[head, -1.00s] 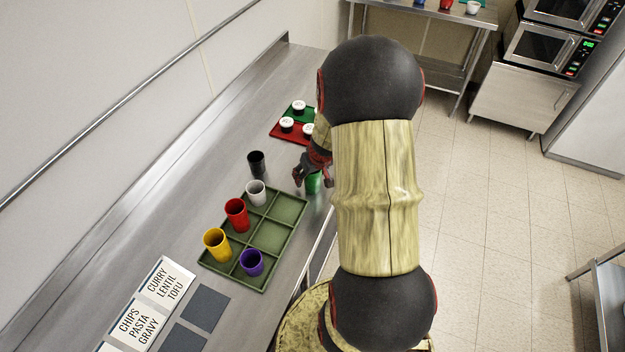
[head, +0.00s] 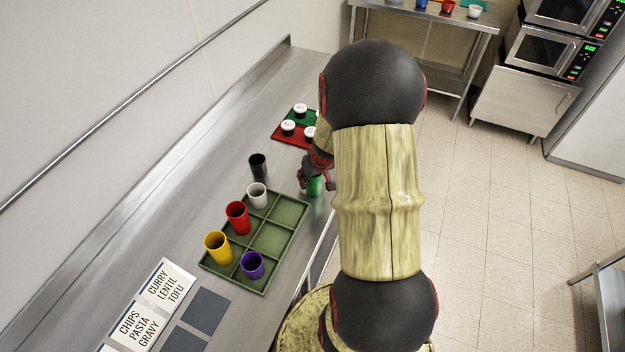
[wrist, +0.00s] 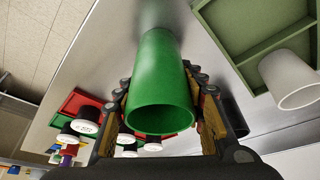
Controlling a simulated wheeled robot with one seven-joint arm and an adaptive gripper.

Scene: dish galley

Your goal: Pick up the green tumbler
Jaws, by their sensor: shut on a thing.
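The green tumbler (head: 315,186) stands on the steel counter near its front edge, just beyond the far end of the green tray. In the head view it is partly hidden by my gripper (head: 315,180) and arm. In the wrist view the green tumbler (wrist: 161,85) sits between the two fingers of my gripper (wrist: 162,112), its open mouth toward the camera. The fingers are shut on its sides. Its base appears to be on or very close to the counter; I cannot tell which.
The green divided tray (head: 282,243) holds white (head: 257,194), red (head: 237,217), yellow (head: 217,246) and purple (head: 252,264) tumblers. A black tumbler (head: 258,166) stands behind it on the counter. A red tray (head: 281,138) with white-topped cups lies farther along. Label cards (head: 163,287) lie nearer.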

